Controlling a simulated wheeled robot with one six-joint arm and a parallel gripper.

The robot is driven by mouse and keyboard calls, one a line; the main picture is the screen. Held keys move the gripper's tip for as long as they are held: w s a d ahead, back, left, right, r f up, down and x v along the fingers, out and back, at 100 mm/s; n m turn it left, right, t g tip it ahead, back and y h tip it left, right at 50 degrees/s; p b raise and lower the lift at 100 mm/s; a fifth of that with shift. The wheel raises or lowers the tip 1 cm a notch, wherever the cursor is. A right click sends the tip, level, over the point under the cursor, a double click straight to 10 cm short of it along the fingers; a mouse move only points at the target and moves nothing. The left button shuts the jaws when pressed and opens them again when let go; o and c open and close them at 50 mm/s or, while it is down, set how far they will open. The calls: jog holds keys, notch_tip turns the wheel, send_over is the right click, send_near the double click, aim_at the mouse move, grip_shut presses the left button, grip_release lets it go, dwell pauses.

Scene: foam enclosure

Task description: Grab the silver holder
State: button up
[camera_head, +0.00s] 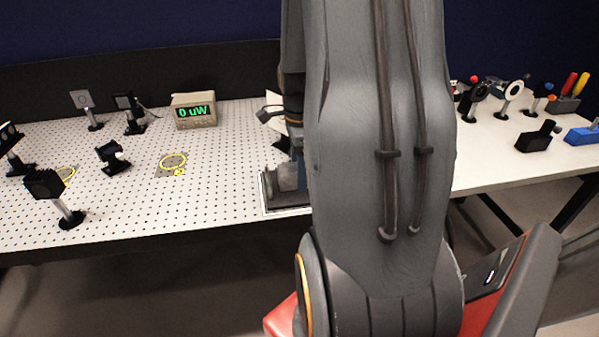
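My arm stands upright in the middle of the head camera view and covers much of the table behind it. My gripper cannot be made out; its fingertips do not show. A silver-grey block (288,177) sits on a dark base at the table's front edge, partly hidden by my arm. It may be the silver holder, but I cannot be sure. A round pale ring mount (514,88) on a post stands on the right table, apart from my arm.
The perforated optical table (225,170) carries several black post mounts and a power meter (194,110) reading 0 uW. A yellow ring marking (173,161) lies left of my arm. The white right table (485,165) holds a black block (534,141), a blue block (582,135) and screwdrivers (571,84).

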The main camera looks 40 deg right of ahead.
jog(key=shift+f, duration=0.1)
jog(key=c, duration=1.4)
grip_shut()
